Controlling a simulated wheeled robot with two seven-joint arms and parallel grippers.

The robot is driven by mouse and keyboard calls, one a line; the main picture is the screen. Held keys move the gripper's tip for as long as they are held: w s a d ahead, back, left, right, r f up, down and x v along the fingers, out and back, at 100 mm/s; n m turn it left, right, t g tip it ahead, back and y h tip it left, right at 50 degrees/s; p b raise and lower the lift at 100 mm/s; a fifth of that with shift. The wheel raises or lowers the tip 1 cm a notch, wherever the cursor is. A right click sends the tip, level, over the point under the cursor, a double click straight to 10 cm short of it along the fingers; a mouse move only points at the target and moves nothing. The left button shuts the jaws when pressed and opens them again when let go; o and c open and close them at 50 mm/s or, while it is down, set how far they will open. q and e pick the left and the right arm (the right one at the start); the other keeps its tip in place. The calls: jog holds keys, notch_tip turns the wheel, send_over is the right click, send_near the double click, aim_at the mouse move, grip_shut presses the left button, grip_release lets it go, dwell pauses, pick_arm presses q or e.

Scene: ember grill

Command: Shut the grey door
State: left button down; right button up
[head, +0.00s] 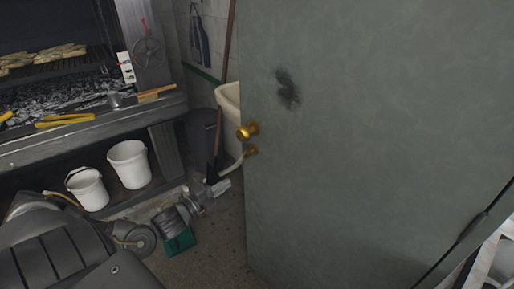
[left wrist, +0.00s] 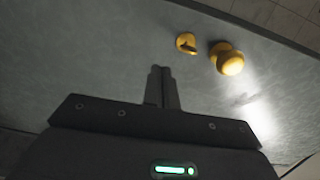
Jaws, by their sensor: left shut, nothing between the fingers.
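The grey door (head: 375,130) fills the right half of the head view and stands open, with its free edge toward the middle. A brass knob (head: 247,131) and a small brass fitting (head: 252,151) sit near that edge. My left gripper (head: 222,187) is low, just left of the door's edge. In the left wrist view the shut, empty fingers (left wrist: 160,72) point toward the door's face (left wrist: 90,65), with the knob (left wrist: 228,60) and fitting (left wrist: 186,43) beyond the tips. I cannot tell whether the fingers touch the door. My right gripper is not in view.
A grill (head: 60,85) with food and ash stands at the left. Two white buckets (head: 128,164) sit on its lower shelf. A dark bin (head: 202,135), a long-handled tool (head: 219,125) and a pale basin (head: 230,105) stand behind the door's edge. Some floor (head: 222,245) is bare.

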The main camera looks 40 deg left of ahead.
pick_arm(q)
jog(key=p, duration=0.2)
send_near(255, 160)
jog(key=w, duration=0.4)
jog(key=w+d, duration=0.1)
jog(key=w, duration=0.1)
jog(key=shift+w+r, duration=0.2)
jog(key=shift+w, duration=0.1)
jog(key=shift+w+f, duration=0.15)
jog(key=shift+w, duration=0.65)
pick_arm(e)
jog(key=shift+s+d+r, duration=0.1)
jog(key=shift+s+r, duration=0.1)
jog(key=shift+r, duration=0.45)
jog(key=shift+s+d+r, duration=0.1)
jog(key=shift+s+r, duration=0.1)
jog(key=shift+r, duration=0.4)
